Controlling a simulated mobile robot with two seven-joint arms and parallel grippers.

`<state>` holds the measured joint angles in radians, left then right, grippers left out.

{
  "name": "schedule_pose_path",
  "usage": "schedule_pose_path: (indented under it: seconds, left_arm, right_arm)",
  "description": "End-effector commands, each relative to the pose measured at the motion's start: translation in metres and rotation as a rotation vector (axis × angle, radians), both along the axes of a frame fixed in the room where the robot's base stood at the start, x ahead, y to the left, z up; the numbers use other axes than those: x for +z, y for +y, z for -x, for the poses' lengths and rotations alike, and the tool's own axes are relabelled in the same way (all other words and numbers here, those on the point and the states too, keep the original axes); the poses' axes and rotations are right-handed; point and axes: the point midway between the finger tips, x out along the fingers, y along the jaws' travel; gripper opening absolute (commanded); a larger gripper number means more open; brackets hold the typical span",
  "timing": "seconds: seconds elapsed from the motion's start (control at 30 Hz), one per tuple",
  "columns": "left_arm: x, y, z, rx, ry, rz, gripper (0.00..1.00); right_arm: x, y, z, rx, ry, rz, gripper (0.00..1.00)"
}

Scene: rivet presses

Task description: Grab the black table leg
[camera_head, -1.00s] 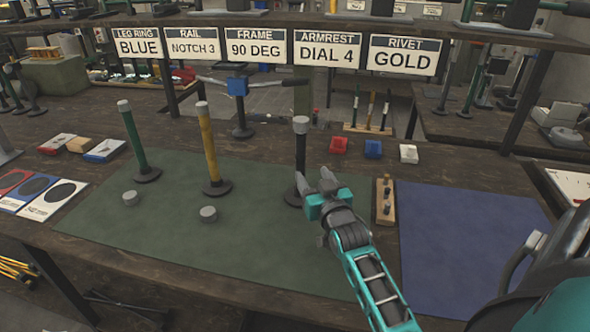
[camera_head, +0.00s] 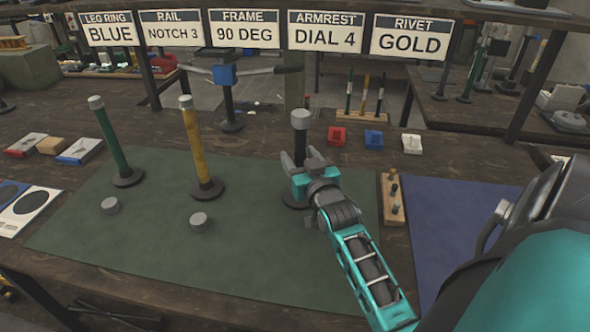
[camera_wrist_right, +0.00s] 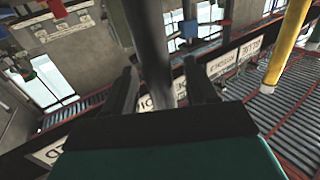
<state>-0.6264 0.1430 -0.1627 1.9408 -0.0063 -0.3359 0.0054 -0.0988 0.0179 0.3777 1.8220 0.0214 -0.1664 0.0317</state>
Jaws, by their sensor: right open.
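The black table leg (camera_head: 301,143) stands upright on its round base on the green mat, with a grey cap on top. My right gripper (camera_head: 299,162) is at the leg's middle height, and its fingers hide part of the shaft. In the right wrist view the dark leg (camera_wrist_right: 147,45) runs between the two spread fingers (camera_wrist_right: 163,90). The fingers are open, with a gap visible beside the leg. I cannot tell whether either finger touches it. My left gripper is not in view.
A yellow leg (camera_head: 196,145) and a green leg (camera_head: 115,145) stand to the left on the green mat (camera_head: 150,235). A wooden block with pegs (camera_head: 393,200) lies right of the gripper, beside the blue mat (camera_head: 450,215). Red, blue and white blocks sit behind.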

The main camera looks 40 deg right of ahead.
Motion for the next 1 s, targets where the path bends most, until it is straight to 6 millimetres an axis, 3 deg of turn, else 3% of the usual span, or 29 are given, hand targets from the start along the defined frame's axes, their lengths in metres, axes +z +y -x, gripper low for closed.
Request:
schedule_pose_path:
  seconds: [0.17, 0.73, 1.0]
  left_arm:
    - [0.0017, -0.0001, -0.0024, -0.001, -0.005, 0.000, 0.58]
    - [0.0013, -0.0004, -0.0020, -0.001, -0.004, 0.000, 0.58]
    - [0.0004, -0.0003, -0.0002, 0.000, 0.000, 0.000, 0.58]
  right_arm:
    - [0.0001, 0.0001, 0.0001, 0.000, 0.000, 0.000, 0.56]
    - [0.0005, 0.0001, -0.0001, 0.000, -0.001, 0.000, 0.01]
    - [0.0024, -0.0001, -0.0004, 0.000, -0.006, 0.002, 0.00]
